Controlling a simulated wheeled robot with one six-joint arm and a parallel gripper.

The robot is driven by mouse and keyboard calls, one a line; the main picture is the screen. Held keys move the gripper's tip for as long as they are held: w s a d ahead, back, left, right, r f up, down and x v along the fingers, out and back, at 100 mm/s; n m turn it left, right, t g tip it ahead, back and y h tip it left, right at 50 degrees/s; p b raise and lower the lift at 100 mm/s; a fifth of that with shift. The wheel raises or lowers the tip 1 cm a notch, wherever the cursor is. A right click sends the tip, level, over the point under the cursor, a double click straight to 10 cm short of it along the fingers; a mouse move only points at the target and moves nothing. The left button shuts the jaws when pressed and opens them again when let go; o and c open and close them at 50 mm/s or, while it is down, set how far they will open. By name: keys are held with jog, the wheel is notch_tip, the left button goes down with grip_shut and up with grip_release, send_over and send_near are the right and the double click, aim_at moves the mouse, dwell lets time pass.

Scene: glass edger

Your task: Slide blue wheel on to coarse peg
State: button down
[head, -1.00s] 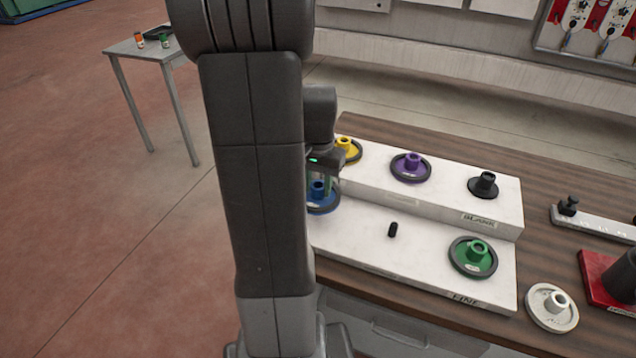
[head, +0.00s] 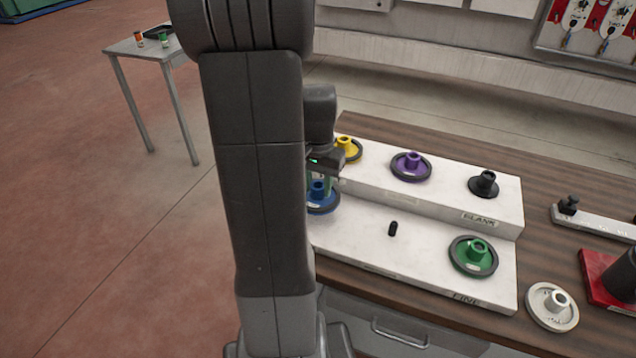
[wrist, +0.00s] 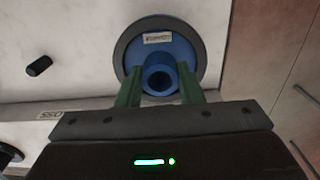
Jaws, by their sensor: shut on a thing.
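The blue wheel (head: 322,209) has a dark rim and a blue hub, and sits at the left end of the lower white step, partly hidden by my arm. In the wrist view the wheel (wrist: 190,42) shows a small white label on its face. My gripper (wrist: 159,84) is shut on the wheel's hub, with one green finger on each side. In the head view my gripper (head: 321,183) is partly behind my arm. A bare black peg (head: 393,229) stands mid-step. I cannot tell which peg is the coarse one, or whether a peg is under the blue wheel.
The green wheel (head: 485,262) is at the step's right end. The yellow wheel (head: 355,152), purple wheel (head: 421,174) and a black hub (head: 484,184) are on the raised step. A white wheel (head: 551,306) and a red block (head: 598,285) are at right on the wooden table.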

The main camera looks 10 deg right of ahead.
aim_at(318, 196)
jog(key=shift+f+b, duration=1.6)
jog(key=shift+f, duration=0.65)
jog(key=c, duration=0.9)
grip_release()
notch_tip(318, 196, up, 14)
jog(key=shift+f, duration=0.15)
notch_tip(318, 196, down, 14)
jog(key=shift+r, duration=0.4)
